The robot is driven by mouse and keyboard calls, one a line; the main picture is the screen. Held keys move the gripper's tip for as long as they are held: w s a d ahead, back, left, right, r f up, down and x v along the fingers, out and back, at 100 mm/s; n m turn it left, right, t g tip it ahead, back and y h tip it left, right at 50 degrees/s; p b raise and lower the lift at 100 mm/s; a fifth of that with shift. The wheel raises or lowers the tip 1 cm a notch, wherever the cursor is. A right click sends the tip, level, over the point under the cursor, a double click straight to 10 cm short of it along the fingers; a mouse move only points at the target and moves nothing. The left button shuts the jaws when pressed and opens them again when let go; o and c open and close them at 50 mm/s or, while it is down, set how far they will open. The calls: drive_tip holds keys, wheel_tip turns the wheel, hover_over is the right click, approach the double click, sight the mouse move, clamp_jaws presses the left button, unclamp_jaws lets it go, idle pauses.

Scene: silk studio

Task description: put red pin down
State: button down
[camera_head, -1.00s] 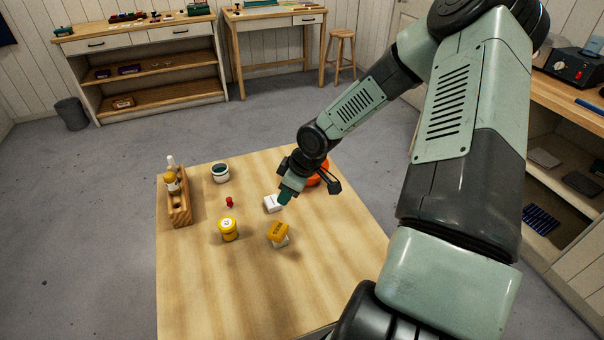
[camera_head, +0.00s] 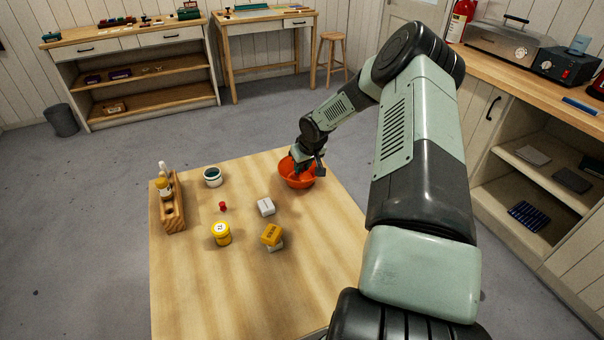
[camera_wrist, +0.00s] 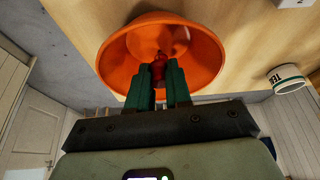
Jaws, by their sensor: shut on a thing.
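My gripper (camera_wrist: 160,85) is shut on a small red pin (camera_wrist: 158,70), held between its green fingertips in the wrist view. The fingertips are at the mouth of an orange bowl (camera_wrist: 205,45), with the pin seen against the bowl's inside. I cannot tell whether the pin touches the bowl. In the head view my gripper (camera_head: 305,165) is at the orange bowl (camera_head: 289,171) at the table's far right, and the held pin is hidden. Another small red pin (camera_head: 223,206) stands on the table, left of the white box.
On the wooden table (camera_head: 200,290) are a white box (camera_head: 266,207), a yellow block (camera_head: 271,234) on a pale one, a yellow jar (camera_head: 221,234), a white cup (camera_head: 212,177) and a wooden rack (camera_head: 173,215) with bottles. The table's front is clear.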

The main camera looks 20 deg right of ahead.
sight(303, 171)
drive_tip(key=shift+f, duration=1.8)
drive_tip(key=c, duration=1.1)
unclamp_jaws()
drive_tip(key=shift+f, duration=0.1)
drive_tip(key=shift+o, duration=0.2)
drive_tip(key=v, duration=1.2)
